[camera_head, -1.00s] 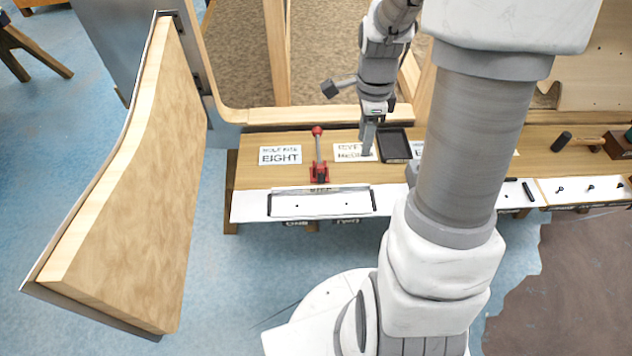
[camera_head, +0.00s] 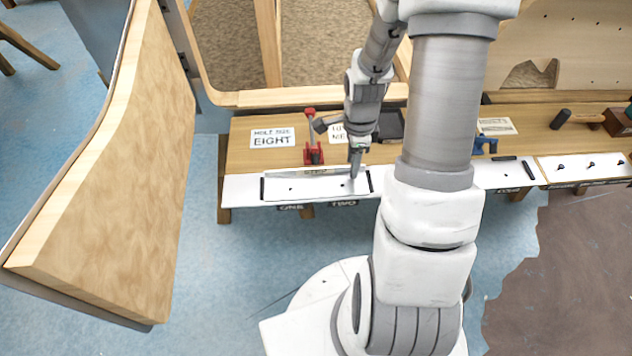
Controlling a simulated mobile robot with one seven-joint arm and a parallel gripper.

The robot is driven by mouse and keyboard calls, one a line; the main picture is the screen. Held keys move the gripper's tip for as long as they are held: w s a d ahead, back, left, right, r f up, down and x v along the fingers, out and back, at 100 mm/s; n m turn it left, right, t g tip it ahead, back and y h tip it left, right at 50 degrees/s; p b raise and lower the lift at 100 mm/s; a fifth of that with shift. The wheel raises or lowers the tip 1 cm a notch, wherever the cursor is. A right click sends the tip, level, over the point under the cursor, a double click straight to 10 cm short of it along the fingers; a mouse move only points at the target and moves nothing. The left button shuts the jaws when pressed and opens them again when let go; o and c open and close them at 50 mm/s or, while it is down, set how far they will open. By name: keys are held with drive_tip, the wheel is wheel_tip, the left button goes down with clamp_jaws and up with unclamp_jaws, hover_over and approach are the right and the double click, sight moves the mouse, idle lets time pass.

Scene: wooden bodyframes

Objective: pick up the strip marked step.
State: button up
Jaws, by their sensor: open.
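The strip, a long pale plate with small dark holes (camera_head: 308,188), lies along the front edge of the wooden bench. Small lettering shows on its back edge, too small to read surely. Black end pieces flank it. My gripper (camera_head: 354,174) points down at the strip's right part, with its fingertips near the right hole. I cannot tell whether the fingers touch the strip or hover just above it. The gap between the fingers is hard to see from this side. Nothing shows held in the gripper.
A red toggle clamp (camera_head: 312,145) stands just behind the strip, left of my gripper. A card reading "EIGHT" (camera_head: 272,138) lies further left. A dark tray (camera_head: 390,126) and a blue clamp (camera_head: 484,144) are to the right. A large wooden panel (camera_head: 110,190) stands at the left.

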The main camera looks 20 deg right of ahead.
drive_tip(key=shift+c, duration=0.3)
clamp_jaws()
idle(1.2)
